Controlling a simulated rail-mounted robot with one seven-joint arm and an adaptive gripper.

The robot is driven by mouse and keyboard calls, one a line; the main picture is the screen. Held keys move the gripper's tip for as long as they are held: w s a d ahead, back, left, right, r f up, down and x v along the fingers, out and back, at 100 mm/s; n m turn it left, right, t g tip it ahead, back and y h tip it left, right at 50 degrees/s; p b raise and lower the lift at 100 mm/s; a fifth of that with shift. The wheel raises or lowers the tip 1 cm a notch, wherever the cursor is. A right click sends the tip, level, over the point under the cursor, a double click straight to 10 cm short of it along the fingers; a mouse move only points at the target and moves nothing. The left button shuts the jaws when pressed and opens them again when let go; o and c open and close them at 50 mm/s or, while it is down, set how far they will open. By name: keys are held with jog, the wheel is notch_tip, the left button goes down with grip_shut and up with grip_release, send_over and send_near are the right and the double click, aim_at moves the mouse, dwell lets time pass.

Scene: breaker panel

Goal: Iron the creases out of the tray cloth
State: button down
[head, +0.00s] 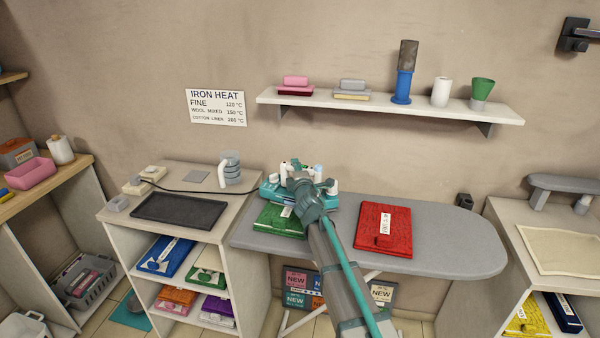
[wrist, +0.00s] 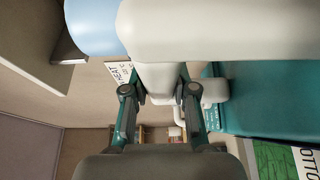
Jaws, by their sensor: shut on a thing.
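My gripper (head: 303,186) is over the left end of the grey ironing board (head: 455,242). In the wrist view my gripper (wrist: 158,92) is closed around a white handle part (wrist: 155,75) of the teal iron (head: 270,190). The iron's teal body (wrist: 265,100) is beside the fingers there. A green folded cloth (head: 275,222) with a white label lies just in front of the iron, partly hidden by my arm. A red folded cloth (head: 370,230) with a label lies further right on the board. Which cloth is the tray cloth I cannot tell; a flat cream bordered cloth (head: 565,250) lies on the right cabinet.
A dark tray (head: 180,209) and a clear jug (head: 231,168) stand on the left cabinet. A cable (head: 205,191) runs to the iron. An iron heat sign (head: 215,107) and a shelf (head: 380,109) are on the wall. The board's right end is clear.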

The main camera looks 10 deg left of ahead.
jog(key=shift+w+a+b, duration=0.2)
jog(key=shift+a+b, duration=0.65)
jog(key=shift+a, duration=0.45)
jog(key=shift+w+a+b, duration=0.15)
jog(key=shift+a+b, duration=0.7)
jog(key=shift+a, duration=0.4)
jog(key=shift+w+a+b, duration=0.2)
jog(key=shift+a+b, duration=0.65)
jog(key=shift+a, duration=0.45)
jog(key=shift+a+r+b, duration=0.1)
jog(key=shift+a+b, duration=0.3)
jog(key=shift+a, duration=0.35)
jog(key=shift+d, duration=0.1)
jog(key=shift+s+d+p, duration=0.2)
jog(key=shift+d+p, duration=0.7)
jog(key=shift+d, duration=0.4)
jog(key=shift+s+d+p, duration=0.15)
jog(key=shift+d+p, duration=0.75)
jog(key=shift+d, duration=0.4)
jog(key=shift+s+d+p, duration=0.2)
jog(key=shift+d+p, duration=0.7)
jog(key=shift+d, duration=0.4)
jog(key=shift+s+d+p, duration=0.15)
jog(key=shift+d+p, duration=0.65)
jog(key=shift+d, duration=0.75)
jog(key=shift+f, duration=0.2)
